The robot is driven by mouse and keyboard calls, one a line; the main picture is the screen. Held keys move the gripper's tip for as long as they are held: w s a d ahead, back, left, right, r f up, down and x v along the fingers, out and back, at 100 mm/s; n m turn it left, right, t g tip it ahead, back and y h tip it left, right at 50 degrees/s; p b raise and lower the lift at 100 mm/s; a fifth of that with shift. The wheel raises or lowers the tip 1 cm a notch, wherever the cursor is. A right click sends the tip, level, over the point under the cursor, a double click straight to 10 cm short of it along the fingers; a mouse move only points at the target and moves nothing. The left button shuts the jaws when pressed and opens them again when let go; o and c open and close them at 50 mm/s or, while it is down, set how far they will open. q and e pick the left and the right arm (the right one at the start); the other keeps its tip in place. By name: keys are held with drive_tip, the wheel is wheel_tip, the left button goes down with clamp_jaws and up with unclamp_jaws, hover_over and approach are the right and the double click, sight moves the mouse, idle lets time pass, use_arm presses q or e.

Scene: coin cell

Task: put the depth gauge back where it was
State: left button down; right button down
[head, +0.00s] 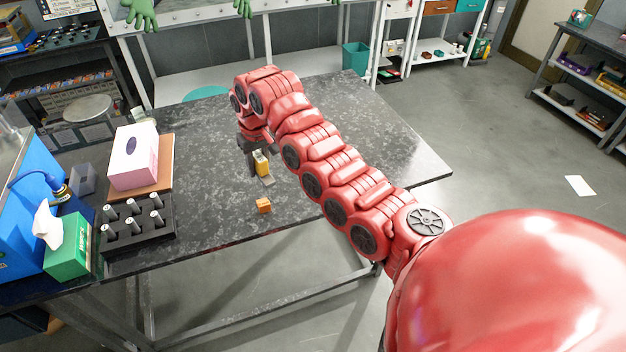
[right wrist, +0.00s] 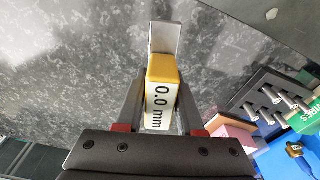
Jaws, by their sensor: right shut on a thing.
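The depth gauge (head: 262,162) is a small yellow block with a pale metal foot. In the right wrist view the gauge (right wrist: 163,70) shows a white face reading "0.0 mm", and its grey metal plate points away from the gripper. My right gripper (head: 254,158) is shut on the gauge over the dark speckled table (head: 330,165). In the right wrist view the fingers of my right gripper (right wrist: 160,112) stand on both sides of it. I cannot tell whether the foot touches the table. My left gripper is not in view.
A small orange block (head: 263,206) lies near the table's front edge. At left are a black rack (head: 137,246) with several metal pegs, a pink box (head: 133,158) on a brown base, a green tissue box (head: 69,248) and a blue case (head: 22,190). The table's middle is clear.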

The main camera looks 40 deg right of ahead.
drive_tip(key=s+d+f+m+p, duration=0.25)
drive_tip(key=s+d+f, duration=0.45)
drive_tip(key=s, duration=0.4)
drive_tip(key=w+d+b, duration=0.1)
drive_tip(key=w+d, duration=0.1)
drive_tip(key=w+d+f+b, duration=0.1)
drive_tip(key=w+d, duration=0.2)
drive_tip(key=shift+w+d+f, duration=0.1)
drive_tip(key=shift+w+f, duration=0.05)
drive_tip(key=w+d+b, duration=0.2)
drive_tip(key=w+b, duration=0.1)
drive_tip(key=w+d+b, duration=0.1)
drive_tip(key=shift+w+d+f, duration=0.25)
drive_tip(key=shift+w+d, duration=0.05)
drive_tip(key=shift+d, duration=0.05)
drive_tip(key=shift+w+d+b, duration=0.3)
drive_tip(key=shift+w+d, duration=0.25)
drive_tip(key=shift+w, duration=0.1)
drive_tip(key=shift+w, duration=0.1)
wheel_tip(320, 180, down, 3)
drive_tip(key=shift+f+p, duration=0.1)
drive_tip(key=shift+p, duration=0.75)
drive_tip(key=shift+f, duration=0.2)
